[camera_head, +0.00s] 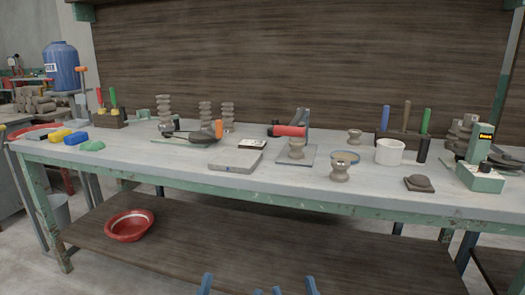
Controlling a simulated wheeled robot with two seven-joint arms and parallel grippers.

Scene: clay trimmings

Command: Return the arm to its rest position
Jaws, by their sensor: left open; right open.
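My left gripper (232,287) and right gripper (294,287) show only as blue fingertips at the bottom edge of the head view. Each has its two fingers apart, with nothing seen between them. Both are low and in front of the workbench (300,188), clear of its top. My arms are out of the picture below.
A red bowl (130,225) stands on the lower shelf (250,245). The bench top holds a grey flat box (236,157), clay pieces (340,170), a white cup (389,151), a green device (480,165) and tool holders (110,118). The bench front edge is largely clear.

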